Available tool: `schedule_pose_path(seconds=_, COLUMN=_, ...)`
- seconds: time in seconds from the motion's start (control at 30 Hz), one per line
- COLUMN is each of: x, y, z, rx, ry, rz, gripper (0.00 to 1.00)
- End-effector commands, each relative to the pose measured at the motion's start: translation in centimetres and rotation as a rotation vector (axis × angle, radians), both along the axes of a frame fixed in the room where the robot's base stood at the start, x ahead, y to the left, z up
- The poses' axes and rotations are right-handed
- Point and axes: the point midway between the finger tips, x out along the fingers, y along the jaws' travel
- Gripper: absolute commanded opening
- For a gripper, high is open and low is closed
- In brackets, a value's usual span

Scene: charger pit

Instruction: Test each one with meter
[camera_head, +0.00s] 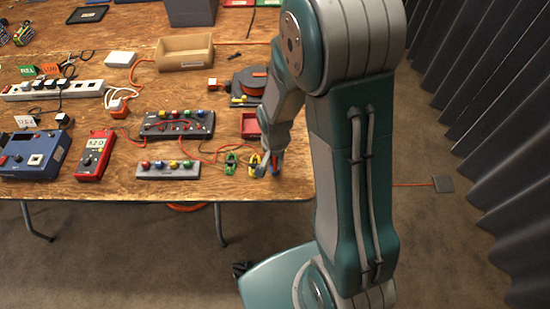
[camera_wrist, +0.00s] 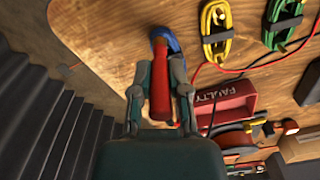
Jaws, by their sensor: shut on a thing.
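The red hand-held meter (camera_head: 95,155) lies at the front left of the bench, its display lit. My gripper (camera_wrist: 160,92) is shut on a red handle-like thing (camera_wrist: 159,75), low over the bench's front right corner. A blue coil (camera_wrist: 170,42) lies at the far end of the red thing; I cannot tell whether they touch. A yellow cable bundle (camera_wrist: 215,28) and a green cable bundle (camera_wrist: 282,22), each with a dark band, lie beside it; they also show in the head view as yellow (camera_head: 254,162) and green (camera_head: 231,163). My arm partly hides this corner.
A red tray marked FAULTY (camera_wrist: 226,101) and a cable reel (camera_head: 250,82) stand behind the bundles. Socket boards (camera_head: 168,171), a blue bench unit (camera_head: 35,155), a power strip (camera_head: 55,90) and a wooden box (camera_head: 184,52) crowd the bench. A dark curtain hangs at the right.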

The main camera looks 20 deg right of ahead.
Motion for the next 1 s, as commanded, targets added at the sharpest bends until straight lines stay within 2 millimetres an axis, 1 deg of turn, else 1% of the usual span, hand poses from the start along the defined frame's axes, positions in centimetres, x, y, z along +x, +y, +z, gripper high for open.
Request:
schedule_pose_path(seconds=0.33, x=-0.01, y=0.0, z=-0.15, rx=0.0, ry=0.0, rz=0.0, gripper=0.0)
schedule_pose_path(seconds=0.37, x=-0.01, y=0.0, z=-0.15, rx=0.0, ry=0.0, rz=0.0, gripper=0.31)
schedule_pose_path(seconds=0.4, x=-0.01, y=0.0, z=-0.15, rx=0.0, ry=0.0, rz=0.0, gripper=0.48)
schedule_pose_path(seconds=0.43, x=-0.01, y=0.0, z=-0.15, rx=0.0, ry=0.0, rz=0.0, gripper=0.62)
schedule_pose_path(seconds=0.73, x=-0.02, y=0.0, z=-0.15, rx=0.0, ry=0.0, rz=0.0, gripper=0.62)
schedule_pose_path(seconds=0.77, x=-0.02, y=0.0, z=-0.15, rx=0.0, ry=0.0, rz=0.0, gripper=0.75)
schedule_pose_path(seconds=0.8, x=-0.02, y=0.0, z=-0.15, rx=0.0, ry=0.0, rz=0.0, gripper=0.85)
schedule_pose_path(seconds=1.0, x=-0.02, y=0.0, z=-0.15, rx=0.001, ry=0.001, rz=0.0, gripper=0.85)
